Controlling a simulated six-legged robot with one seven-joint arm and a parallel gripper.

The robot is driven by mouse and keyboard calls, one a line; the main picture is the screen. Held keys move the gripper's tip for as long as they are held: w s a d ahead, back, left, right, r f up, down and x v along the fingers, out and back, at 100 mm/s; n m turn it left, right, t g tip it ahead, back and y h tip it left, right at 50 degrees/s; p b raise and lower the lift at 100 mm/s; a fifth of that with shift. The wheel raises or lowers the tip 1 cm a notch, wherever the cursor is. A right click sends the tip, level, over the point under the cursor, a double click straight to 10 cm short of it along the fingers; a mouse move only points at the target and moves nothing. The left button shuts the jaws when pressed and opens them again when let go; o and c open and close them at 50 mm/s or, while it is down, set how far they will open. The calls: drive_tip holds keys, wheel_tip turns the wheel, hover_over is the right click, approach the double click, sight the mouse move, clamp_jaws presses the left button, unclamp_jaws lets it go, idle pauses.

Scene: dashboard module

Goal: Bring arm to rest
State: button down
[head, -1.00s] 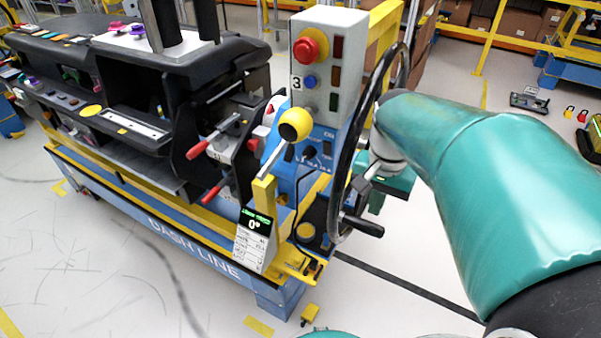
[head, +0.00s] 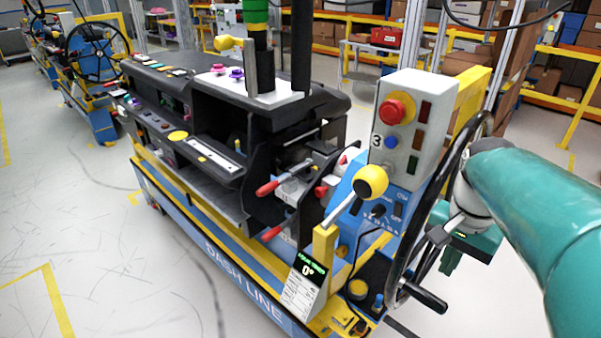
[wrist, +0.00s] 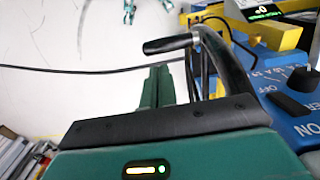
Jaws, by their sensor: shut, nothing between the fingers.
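My gripper (head: 449,260) hangs at the right of the head view, at the end of my teal arm, just right of the black handwheel (head: 407,245) on the module's end. The wrist view shows its teal fingers (wrist: 157,88) together, with nothing visible between them. Behind them in that view are the wheel's dark rim (wrist: 225,60) and its black crank handle (wrist: 167,45). I cannot tell whether the gripper touches the wheel. The crank handle also shows in the head view (head: 423,297), below the gripper.
A grey control box (head: 411,125) with a red button stands left of the wheel. A yellow-knobbed lever (head: 370,182) and red-handled clamps (head: 268,187) lie further left on the dashboard module (head: 235,258). Floor (head: 110,250) is clear at the left.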

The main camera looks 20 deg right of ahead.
drive_tip(key=w+a+n+t, duration=0.2)
drive_tip(key=a+n, duration=0.4)
drive_tip(key=a, duration=0.6)
drive_tip(key=w+a+n+t, duration=0.3)
drive_tip(key=w+a+n, duration=0.2)
drive_tip(key=a, duration=0.8)
drive_tip(key=shift+r+n+t, duration=0.3)
drive_tip(key=shift+n, duration=0.9)
drive_tip(key=shift+s+d, duration=0.1)
drive_tip(key=shift+d, duration=0.05)
